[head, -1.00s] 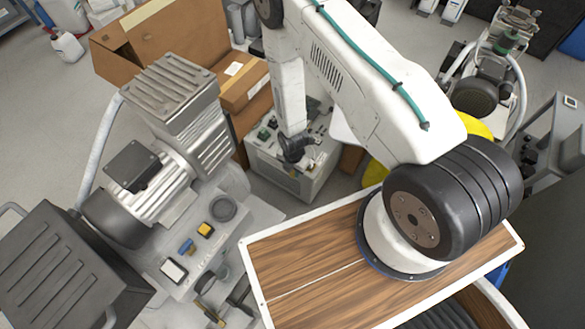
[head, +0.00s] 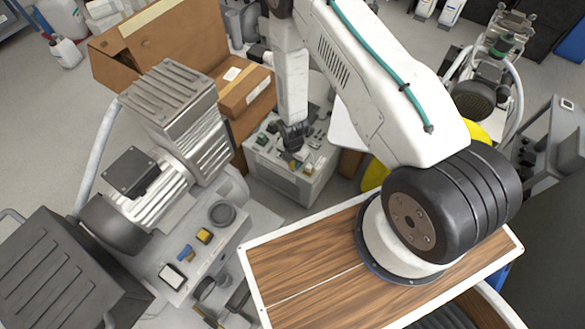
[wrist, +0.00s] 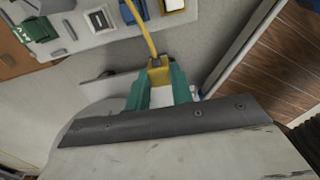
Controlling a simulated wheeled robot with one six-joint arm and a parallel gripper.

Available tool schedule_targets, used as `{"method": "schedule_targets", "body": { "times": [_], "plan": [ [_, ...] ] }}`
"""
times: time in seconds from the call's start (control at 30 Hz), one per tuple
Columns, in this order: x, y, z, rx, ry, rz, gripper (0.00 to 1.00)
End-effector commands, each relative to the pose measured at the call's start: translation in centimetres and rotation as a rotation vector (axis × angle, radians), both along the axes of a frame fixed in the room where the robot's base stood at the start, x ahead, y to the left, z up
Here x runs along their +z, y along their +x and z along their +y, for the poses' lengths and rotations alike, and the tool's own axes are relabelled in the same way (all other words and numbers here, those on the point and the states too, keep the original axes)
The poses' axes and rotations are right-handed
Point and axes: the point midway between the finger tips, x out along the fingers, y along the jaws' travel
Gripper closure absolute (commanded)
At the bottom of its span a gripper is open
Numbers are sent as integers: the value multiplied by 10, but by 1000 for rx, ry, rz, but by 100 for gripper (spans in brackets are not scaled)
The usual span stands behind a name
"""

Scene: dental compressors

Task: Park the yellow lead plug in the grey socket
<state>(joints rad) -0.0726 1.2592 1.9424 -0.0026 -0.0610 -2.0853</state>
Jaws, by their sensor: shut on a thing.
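In the wrist view the green fingers of my gripper (wrist: 159,80) are shut on the yellow plug (wrist: 157,64). Its yellow lead (wrist: 143,28) runs up toward the panel edge. A light grey panel (wrist: 75,40) fills the upper left of that view. On it, a small grey square fitting (wrist: 98,19) may be the grey socket; I cannot tell for sure. The plug is apart from this fitting, below and to its right in the picture. In the head view my gripper (head: 294,152) is over the grey cabinet (head: 285,178), its fingers too small to make out.
Green, blue (wrist: 133,10) and yellow (wrist: 172,5) fittings sit on the panel. Cardboard boxes (head: 247,88) stand behind the cabinet. A compressor (head: 150,185) is at the left, and a wood-topped surface (head: 310,265) edged in white is at the front right.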

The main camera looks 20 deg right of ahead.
Motion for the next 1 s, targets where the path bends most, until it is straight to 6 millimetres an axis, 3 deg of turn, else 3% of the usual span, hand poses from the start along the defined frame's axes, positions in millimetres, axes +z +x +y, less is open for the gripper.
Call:
{"method": "schedule_targets", "body": {
  "times": [1.0],
  "plan": [
    [-1,118,-63,-1,-1,-1,99]
  ]
}}
